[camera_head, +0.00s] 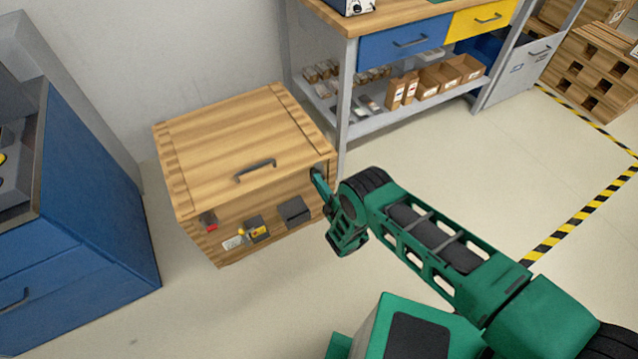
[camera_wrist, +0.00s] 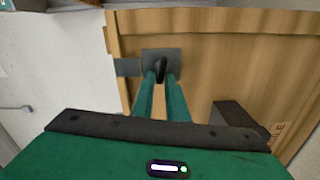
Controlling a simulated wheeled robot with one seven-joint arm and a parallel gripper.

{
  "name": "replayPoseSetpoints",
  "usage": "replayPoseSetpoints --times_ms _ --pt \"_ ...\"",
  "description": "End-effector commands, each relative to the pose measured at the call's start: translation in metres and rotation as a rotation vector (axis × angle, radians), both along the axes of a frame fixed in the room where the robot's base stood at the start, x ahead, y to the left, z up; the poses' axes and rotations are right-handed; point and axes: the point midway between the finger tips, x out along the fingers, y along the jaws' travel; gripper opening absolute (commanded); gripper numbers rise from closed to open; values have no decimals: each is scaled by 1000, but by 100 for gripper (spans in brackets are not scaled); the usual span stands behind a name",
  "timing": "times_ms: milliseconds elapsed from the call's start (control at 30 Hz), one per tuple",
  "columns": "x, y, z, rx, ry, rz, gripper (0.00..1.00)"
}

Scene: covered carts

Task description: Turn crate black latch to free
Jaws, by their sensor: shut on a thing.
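The wooden crate (camera_head: 215,145) stands on the floor, its lid lying flat and closed, with a dark handle (camera_head: 255,170) on top. The black latch (camera_wrist: 161,68) sits on a dark grey plate (camera_wrist: 175,60) near the crate's edge in the wrist view. My gripper (camera_wrist: 161,82) has its two green fingers closed around the latch, one on each side. In the head view my gripper (camera_head: 320,182) reaches the front face's upper right corner and largely hides the latch there. The latch's exact turn is hard to tell.
A dark box (camera_head: 294,211), a yellow-and-black part (camera_head: 257,229) and a red part (camera_head: 209,221) are on the crate's front. A workbench (camera_head: 343,70) stands close behind on the right, a blue cabinet (camera_head: 100,220) on the left. Floor to the right is clear.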

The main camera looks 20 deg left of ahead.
Motion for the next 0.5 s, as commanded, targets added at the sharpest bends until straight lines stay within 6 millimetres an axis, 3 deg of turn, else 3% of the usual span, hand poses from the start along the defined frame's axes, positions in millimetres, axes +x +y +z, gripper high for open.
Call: replayPoseSetpoints --times_ms 33,500 --pt "0 -6 -7 -23 -4 -7 0" --pt "0 -7 -8 -61 -46 -7 0"
